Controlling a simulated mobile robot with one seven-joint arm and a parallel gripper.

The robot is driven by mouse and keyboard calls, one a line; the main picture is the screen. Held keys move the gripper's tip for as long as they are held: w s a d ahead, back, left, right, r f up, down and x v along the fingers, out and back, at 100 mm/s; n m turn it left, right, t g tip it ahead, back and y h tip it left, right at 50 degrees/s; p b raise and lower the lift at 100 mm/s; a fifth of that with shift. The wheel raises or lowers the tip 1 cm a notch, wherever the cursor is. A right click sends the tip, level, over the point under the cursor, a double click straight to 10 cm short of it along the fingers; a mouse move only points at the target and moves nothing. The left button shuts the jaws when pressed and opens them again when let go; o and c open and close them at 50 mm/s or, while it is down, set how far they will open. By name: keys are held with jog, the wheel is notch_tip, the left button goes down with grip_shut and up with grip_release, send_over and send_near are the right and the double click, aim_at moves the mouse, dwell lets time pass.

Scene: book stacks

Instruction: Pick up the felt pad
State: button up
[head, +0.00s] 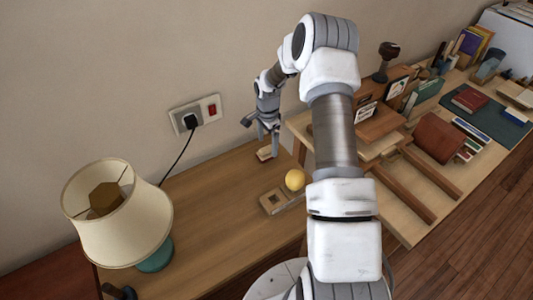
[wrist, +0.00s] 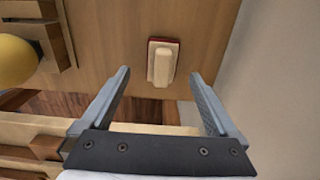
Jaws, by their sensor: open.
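A small cream block on a dark red base, which looks like the felt pad (wrist: 162,63), lies on the wooden desk. In the wrist view it is upper middle, just beyond and between my fingertips. In the head view the felt pad (head: 264,154) shows near the wall, partly hidden by my fingers. My gripper (head: 268,146) points down over it. In the wrist view my gripper (wrist: 160,74) is open with nothing between its fingers. I cannot tell the exact height above the pad.
A yellow ball (head: 295,180) sits by a small wooden tray (head: 272,203). A lamp (head: 118,215) stands at left. A corded plug (head: 190,121) is in the wall socket. The shelf table (head: 400,222) at right holds books. The desk's middle is clear.

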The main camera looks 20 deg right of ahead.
aim_at(267, 147)
notch_tip(267, 147, down, 4)
jog(key=shift+w+a+f, duration=0.1)
jog(key=shift+w+a, duration=0.05)
jog(key=shift+c, duration=0.3)
jog(key=c, duration=1.4)
jog(key=shift+r, duration=0.6)
jog(key=r, duration=0.2)
jog(key=s+d+r, duration=0.1)
jog(key=shift+r, duration=0.4)
jog(key=s+d+r, duration=0.6)
jog(key=s, duration=0.2)
jog(key=shift+d, duration=0.3)
